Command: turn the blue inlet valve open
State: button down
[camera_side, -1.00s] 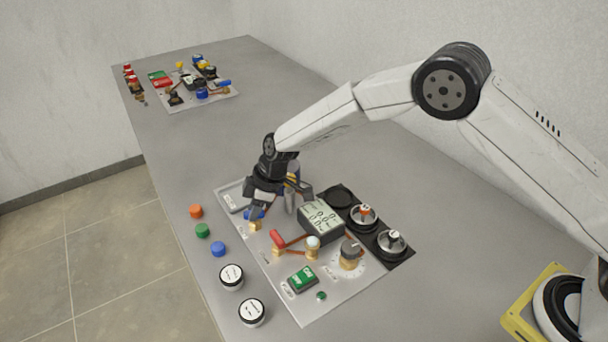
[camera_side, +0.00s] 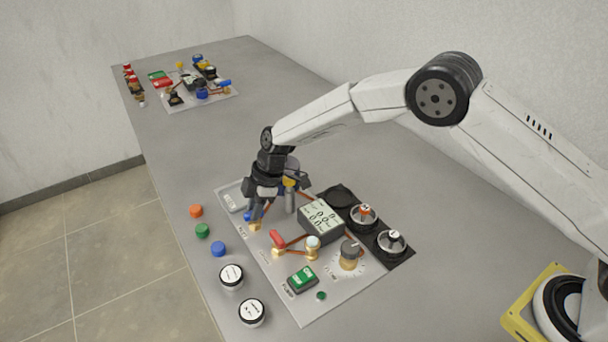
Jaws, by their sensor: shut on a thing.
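The blue inlet valve (camera_side: 248,216) sits on a brass body (camera_side: 255,226) at the left part of the pale panel (camera_side: 325,302). My gripper (camera_side: 253,212) reaches down over it from above and is shut on its blue handle. Only a small blue part of the handle shows beside the fingers; the rest is hidden, so its exact angle is hard to tell.
A red-handled valve (camera_side: 278,238), a display box (camera_side: 320,221), a grey knob (camera_side: 349,249) and a green switch (camera_side: 302,279) stand close by on the panel.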

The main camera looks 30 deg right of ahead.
jog(key=c, duration=0.6)
grip_release()
jog(key=shift+d, duration=0.1)
jog(key=shift+o, duration=0.2)
jog(key=v, duration=0.7)
jog(key=shift+r, duration=0.4)
jog(key=shift+d, duration=0.1)
